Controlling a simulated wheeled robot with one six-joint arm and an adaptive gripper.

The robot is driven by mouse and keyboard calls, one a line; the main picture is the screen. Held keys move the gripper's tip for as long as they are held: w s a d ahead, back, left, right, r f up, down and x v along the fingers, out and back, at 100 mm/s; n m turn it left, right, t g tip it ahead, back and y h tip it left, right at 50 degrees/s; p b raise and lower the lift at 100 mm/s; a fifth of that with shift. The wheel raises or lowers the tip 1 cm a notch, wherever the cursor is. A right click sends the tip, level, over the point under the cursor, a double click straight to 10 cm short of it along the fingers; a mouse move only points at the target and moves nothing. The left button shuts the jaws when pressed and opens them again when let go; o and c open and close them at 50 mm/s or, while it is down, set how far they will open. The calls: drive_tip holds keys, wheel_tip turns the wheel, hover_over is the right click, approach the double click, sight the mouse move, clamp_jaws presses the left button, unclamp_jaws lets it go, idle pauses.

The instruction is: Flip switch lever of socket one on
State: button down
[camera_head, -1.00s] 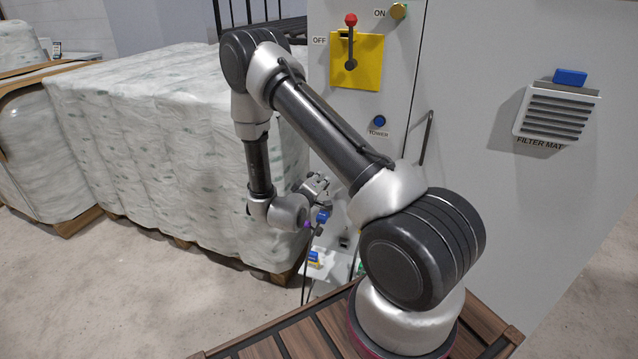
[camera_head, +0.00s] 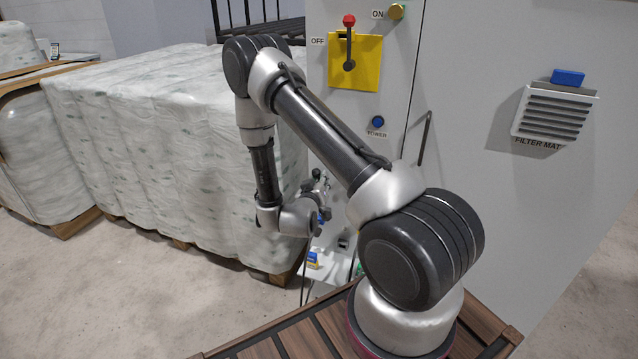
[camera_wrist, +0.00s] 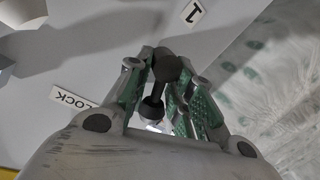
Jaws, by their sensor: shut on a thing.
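A switch lever (camera_wrist: 155,100) with a dark shaft and a dark round knob stands between my gripper's fingers in the wrist view. My gripper (camera_wrist: 172,62) has green inner pads and is shut on the lever. A label "1" (camera_wrist: 194,13) is on the grey panel just beyond it. In the head view, my gripper (camera_head: 320,184) is low at the left part of the grey cabinet, below the "POWER" button. The lever is too small and covered to make out there.
A "LOCK" label (camera_wrist: 74,97) is left of the gripper. The cabinet (camera_head: 470,60) carries a red-knobbed lever on a yellow plate (camera_head: 368,70) and a filter mat (camera_head: 553,112). Wrapped pallets (camera_head: 160,130) stand close behind my arm.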

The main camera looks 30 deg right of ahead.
drive_tip(key=m, duration=0.2)
drive_tip(key=m+t, duration=0.1)
drive_tip(key=m, duration=0.1)
drive_tip(key=shift+s+d+r, duration=0.2)
drive_tip(key=shift+d, duration=0.05)
drive_tip(key=shift+m, duration=0.3)
drive_tip(key=c, duration=1.5)
unclamp_jaws()
drive_tip(key=shift+c, duration=0.2)
drive_tip(key=shift+s, duration=0.1)
drive_tip(key=shift+s+a, duration=0.15)
drive_tip(key=v, duration=1.1)
drive_tip(key=shift+s, duration=0.25)
drive_tip(key=shift+a+f, duration=0.1)
